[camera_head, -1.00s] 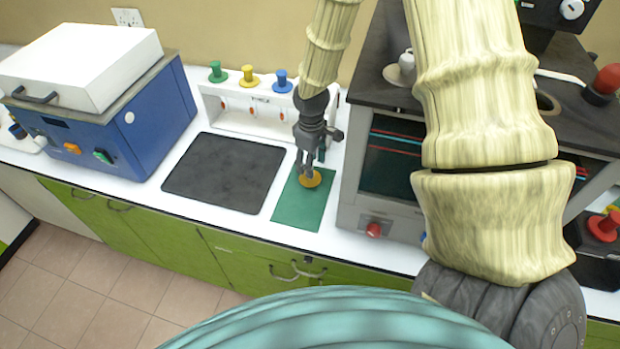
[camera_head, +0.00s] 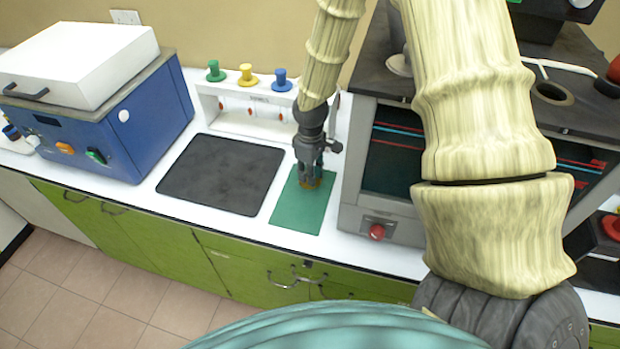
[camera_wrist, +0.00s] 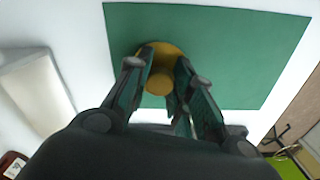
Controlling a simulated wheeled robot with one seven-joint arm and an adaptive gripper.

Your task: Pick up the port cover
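The port cover (camera_wrist: 158,85) is a round yellow-orange disc with a raised knob. It lies on the green mat (camera_head: 298,213), which also shows in the wrist view (camera_wrist: 245,50). My gripper (camera_head: 311,179) points down right over the cover and hides most of it in the head view. In the wrist view the fingers of my gripper (camera_wrist: 168,72) are apart, one on either side of the cover's knob. A gap shows between the fingertips, and I cannot make out firm contact with the knob.
A black mat (camera_head: 222,173) lies left of the green mat. Behind it stands a white rack (camera_head: 243,112) with green, yellow and blue knobs. A grey machine (camera_head: 352,200) stands close on the right. A blue box (camera_head: 150,125) is at the left.

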